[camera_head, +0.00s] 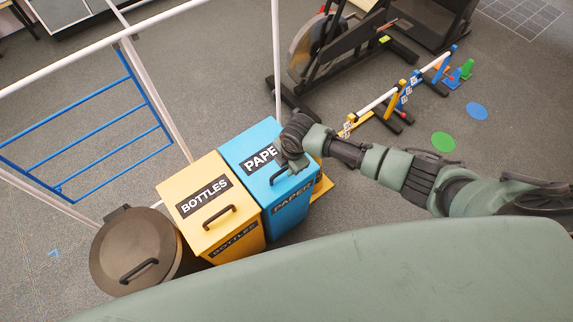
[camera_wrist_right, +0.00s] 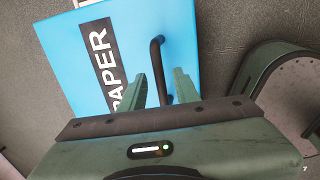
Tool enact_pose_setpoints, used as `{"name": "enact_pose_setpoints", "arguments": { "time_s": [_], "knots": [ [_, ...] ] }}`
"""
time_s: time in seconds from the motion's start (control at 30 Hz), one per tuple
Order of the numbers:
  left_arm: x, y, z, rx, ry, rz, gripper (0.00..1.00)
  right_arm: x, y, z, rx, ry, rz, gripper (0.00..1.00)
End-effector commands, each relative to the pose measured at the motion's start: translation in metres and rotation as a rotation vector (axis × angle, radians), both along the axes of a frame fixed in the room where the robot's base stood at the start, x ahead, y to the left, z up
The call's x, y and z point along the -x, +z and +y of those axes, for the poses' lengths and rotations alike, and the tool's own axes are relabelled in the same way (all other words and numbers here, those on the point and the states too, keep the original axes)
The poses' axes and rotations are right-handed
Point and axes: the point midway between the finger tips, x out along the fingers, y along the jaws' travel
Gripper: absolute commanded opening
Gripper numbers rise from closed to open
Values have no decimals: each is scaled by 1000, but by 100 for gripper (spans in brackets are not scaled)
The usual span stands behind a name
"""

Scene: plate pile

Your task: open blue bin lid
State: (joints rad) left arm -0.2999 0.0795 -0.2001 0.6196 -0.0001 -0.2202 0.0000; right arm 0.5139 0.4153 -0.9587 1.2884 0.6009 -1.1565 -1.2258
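The blue bin (camera_head: 291,209), labelled PAPER, stands beside the yellow bin, and its lid (camera_head: 247,138) looks closed. A dark bar handle (camera_head: 277,177) sits on the lid near its front edge, partly covered by my gripper in the head view. My right gripper (camera_head: 285,162) is over the lid at the handle. In the right wrist view the gripper (camera_wrist_right: 159,88) is open, and the handle (camera_wrist_right: 155,62) runs into the gap between its two fingers. I cannot tell whether the fingers touch it. My left gripper is not in view.
The yellow BOTTLES bin (camera_head: 195,186) stands directly left of the blue bin, with a round brown bin (camera_head: 131,247) further left. A white and blue frame (camera_head: 155,110) stands behind them. An exercise bike (camera_head: 322,48) and low hurdles (camera_head: 377,102) are at back right.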

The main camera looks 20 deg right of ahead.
Motion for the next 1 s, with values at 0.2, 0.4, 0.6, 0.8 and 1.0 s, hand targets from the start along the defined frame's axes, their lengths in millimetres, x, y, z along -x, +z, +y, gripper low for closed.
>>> {"name": "enact_pose_setpoints", "arguments": {
  "time_s": [0.2,0.4,0.6,0.8,1.0],
  "knots": [
    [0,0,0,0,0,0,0,0,0,0,0,-1,0,0],
    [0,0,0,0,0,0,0,0,0,0,0,-1,1,0],
    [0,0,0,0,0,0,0,0,0,0,0,-1,1,0],
    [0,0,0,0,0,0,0,0,0,0,0,-1,1,0],
    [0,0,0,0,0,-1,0,0,0,0,1,-1,2,0]
  ]
}}
